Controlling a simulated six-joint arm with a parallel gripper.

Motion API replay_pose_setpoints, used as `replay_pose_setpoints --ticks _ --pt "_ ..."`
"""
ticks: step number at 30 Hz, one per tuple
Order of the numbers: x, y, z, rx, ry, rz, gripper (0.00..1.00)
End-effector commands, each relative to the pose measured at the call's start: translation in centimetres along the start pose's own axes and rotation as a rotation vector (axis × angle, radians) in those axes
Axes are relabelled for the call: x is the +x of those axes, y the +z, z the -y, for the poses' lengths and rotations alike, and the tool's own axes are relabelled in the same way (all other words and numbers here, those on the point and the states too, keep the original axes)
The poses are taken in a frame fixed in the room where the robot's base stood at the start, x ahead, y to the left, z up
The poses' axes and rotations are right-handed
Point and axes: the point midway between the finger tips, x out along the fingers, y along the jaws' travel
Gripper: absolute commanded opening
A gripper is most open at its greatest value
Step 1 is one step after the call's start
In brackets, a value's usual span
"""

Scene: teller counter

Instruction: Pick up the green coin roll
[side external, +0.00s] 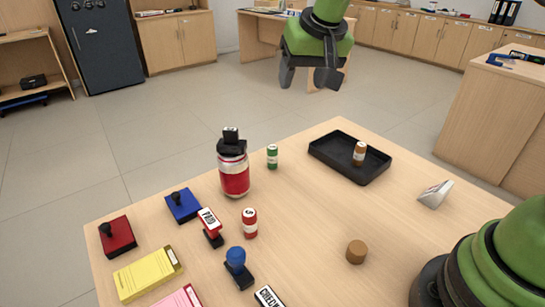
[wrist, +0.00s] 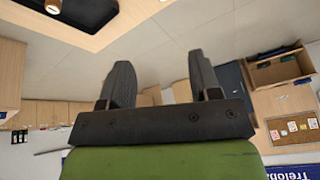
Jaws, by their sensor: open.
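The green coin roll (side external: 272,156) is a small upright cylinder with a white band, standing on the wooden counter just right of a red-and-white bottle with a black top. My gripper (side external: 309,80) is high above the far side of the counter, up and to the right of the roll in the side view and well apart from it. In the wrist view my gripper (wrist: 160,82) shows two dark fingers spread apart with nothing between them. The green coin roll cannot be made out in the wrist view.
The bottle (side external: 233,170) stands close left of the roll. A black tray (side external: 330,157) holds a brown roll (side external: 359,153). A red roll (side external: 249,223), a brown cylinder (side external: 356,251), several stamps and a yellow pad (side external: 147,273) are nearer. The counter's middle is clear.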

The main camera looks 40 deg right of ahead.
Motion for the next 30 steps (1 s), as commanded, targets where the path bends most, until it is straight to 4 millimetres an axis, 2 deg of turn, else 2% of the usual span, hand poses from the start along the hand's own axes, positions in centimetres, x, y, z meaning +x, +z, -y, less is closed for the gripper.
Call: replay_pose_setpoints --ticks 1,3,6,9,21,26,30 --pt "2.6 -0.3 0.6 -0.010 0.021 0.013 0.57" --pt "5.5 -0.7 1.2 -0.017 0.043 0.018 0.57" --pt "9.0 -0.8 1.9 -0.028 0.067 0.021 0.57" --pt "11.4 -0.7 2.2 -0.036 0.082 0.024 0.57" --pt "16.9 -0.4 1.9 -0.039 0.093 0.025 0.57" --pt "18.0 -0.4 1.7 -0.039 0.093 0.025 0.57" --pt "19.9 -0.5 1.1 -0.040 0.093 0.026 0.57"
